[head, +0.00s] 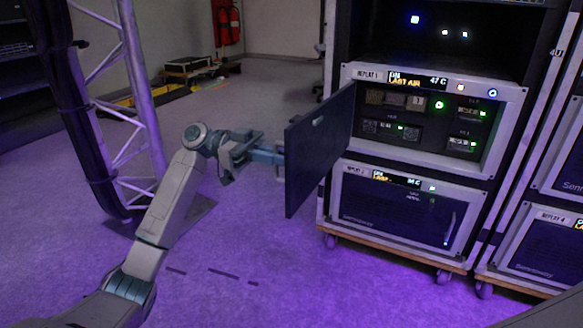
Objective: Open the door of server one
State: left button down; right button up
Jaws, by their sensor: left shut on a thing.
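The upper rack unit (343,112) carries a "REPLAY 1" label. Its dark door (320,150) stands swung out from the unit's left side, showing a wide opening with modules and green lights inside. My left gripper (278,156) is at the door's free edge, on its far left side. It is shut on the door's handle, which the panel hides, so the grip itself is not seen. My right gripper is not in view.
Below is a closed unit (390,210) with a dark front and an upright handle. Another rack (550,235) stands at the right. A truss (140,90) with thick black cables rises at the left, near my left arm. The purple floor between is clear.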

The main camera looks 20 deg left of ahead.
pick_arm(q)
jog(key=shift+w+a, duration=0.2)
jog(key=shift+a, duration=0.8)
jog(key=shift+w+a, duration=0.2)
jog(key=shift+a, duration=0.75)
jog(key=c, duration=1.7)
grip_release()
jog(key=shift+a, duration=0.1)
jog(key=shift+s+a+p, duration=0.1)
jog(key=shift+a+p, duration=1.55)
jog(key=shift+a, duration=3.7)
